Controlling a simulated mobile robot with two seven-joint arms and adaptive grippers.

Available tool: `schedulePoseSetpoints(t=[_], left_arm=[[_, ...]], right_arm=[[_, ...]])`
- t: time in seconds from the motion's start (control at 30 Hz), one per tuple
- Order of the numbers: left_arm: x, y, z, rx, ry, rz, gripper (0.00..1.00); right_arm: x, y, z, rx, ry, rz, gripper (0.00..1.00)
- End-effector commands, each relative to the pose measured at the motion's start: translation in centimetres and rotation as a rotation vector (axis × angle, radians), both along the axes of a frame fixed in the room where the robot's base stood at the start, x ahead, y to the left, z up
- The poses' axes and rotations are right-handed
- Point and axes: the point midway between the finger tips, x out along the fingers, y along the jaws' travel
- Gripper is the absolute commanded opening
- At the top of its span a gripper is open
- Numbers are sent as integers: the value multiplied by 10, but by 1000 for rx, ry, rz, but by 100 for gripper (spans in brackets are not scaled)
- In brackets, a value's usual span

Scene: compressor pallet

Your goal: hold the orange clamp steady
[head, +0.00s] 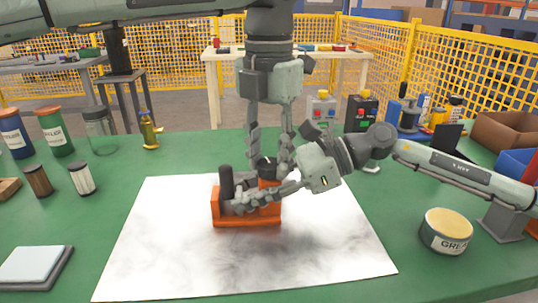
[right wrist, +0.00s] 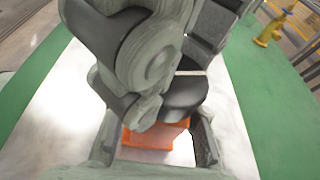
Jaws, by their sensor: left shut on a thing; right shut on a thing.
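The orange clamp (head: 247,219) stands on a white sheet (head: 150,258). A dark upright cylinder (head: 226,181) rises at its left end and a dark round part tops its right end. My left gripper (head: 268,168) points straight down, its fingers closed around that right end. My right gripper (head: 240,204) reaches in from the right, its fingers low along the clamp's front and shut on it. The right wrist view shows orange (right wrist: 155,138) between the right fingers (right wrist: 155,145), with grey arm parts hiding much of it. The exact contact points are hidden.
A tin of grease (head: 446,232) stands right of the sheet. Bottles and jars (head: 55,130) stand at the left, and a grey tray (head: 36,268) lies front left. Two button boxes (head: 360,110) stand behind my right arm. The front of the sheet is clear.

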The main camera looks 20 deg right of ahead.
Motion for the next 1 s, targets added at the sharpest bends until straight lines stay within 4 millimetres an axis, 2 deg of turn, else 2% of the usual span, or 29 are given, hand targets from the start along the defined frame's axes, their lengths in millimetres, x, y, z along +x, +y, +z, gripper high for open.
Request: schedulePoseSetpoints(t=[0.23,0.47,0.5,0.57,0.87,1.0], left_arm=[[1,0,0,-1,0,-126,6],[1,0,0,-1,0,-134,6],[1,0,0,-1,0,-133,36],[1,0,0,-1,0,-133,43],[1,0,1,0,1,-133,44],[1,0,12,-1,0,-133,44]], right_arm=[[0,0,0,1,0,0,0],[0,0,0,0,0,0,0],[0,0,0,0,0,0,0],[0,0,0,0,0,0,0],[0,0,0,0,0,0,0],[0,0,0,0,0,0,0]])
